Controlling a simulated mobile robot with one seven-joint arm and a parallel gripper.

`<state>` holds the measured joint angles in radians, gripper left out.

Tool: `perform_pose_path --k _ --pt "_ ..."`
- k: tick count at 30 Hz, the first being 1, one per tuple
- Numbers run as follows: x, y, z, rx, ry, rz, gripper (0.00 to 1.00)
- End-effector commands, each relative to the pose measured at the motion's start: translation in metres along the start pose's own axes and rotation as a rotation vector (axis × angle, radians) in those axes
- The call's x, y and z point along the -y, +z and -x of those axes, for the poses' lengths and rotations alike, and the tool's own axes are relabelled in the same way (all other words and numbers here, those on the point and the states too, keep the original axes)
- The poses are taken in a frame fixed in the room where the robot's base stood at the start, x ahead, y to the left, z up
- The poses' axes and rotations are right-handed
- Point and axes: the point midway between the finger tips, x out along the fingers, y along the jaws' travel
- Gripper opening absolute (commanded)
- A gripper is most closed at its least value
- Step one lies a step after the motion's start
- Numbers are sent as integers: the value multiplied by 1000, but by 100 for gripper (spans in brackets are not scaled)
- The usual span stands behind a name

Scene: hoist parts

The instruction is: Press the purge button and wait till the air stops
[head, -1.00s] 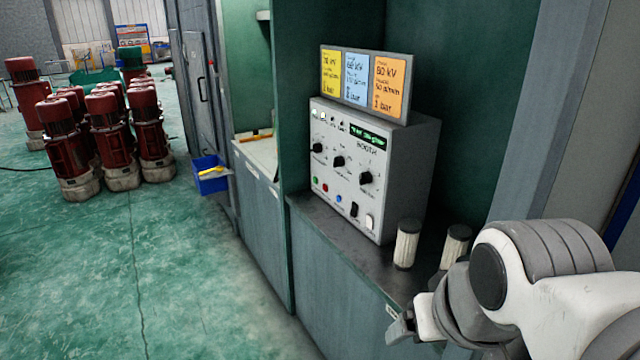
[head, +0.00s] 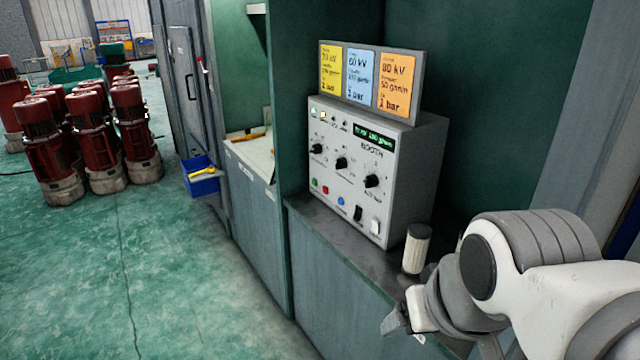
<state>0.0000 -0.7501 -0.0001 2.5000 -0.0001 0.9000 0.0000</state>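The control box (head: 405,185), marked BOOTH, stands on the dark counter. Its grey front has three black knobs, a lit green display (head: 374,136), and a lower row with a green button (head: 314,183), a red button (head: 326,190), a blue button (head: 341,201), a black rocker switch (head: 358,213) and a white switch (head: 376,227). Which button is the purge button cannot be read. My gripper (head: 395,322) is at the lower right, below and in front of the counter edge, apart from the box. Its finger gap cannot be made out.
A pale ribbed cylinder (head: 417,249) stands on the counter between the box and my arm. A sign with yellow, blue and orange cards (head: 371,82) tops the box. A blue bin (head: 202,177) hangs at left. Red motors (head: 91,138) stand on the open green floor.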

Motion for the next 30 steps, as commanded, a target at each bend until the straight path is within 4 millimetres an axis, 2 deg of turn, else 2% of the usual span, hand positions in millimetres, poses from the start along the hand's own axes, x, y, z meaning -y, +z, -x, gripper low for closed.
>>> perform_pose_path --k 1,9,12,30 --pt "0 0 0 0 0 0 62" --pt "0 0 0 0 0 0 13" --pt "0 0 0 0 0 0 0" --pt "0 0 0 0 0 0 0"
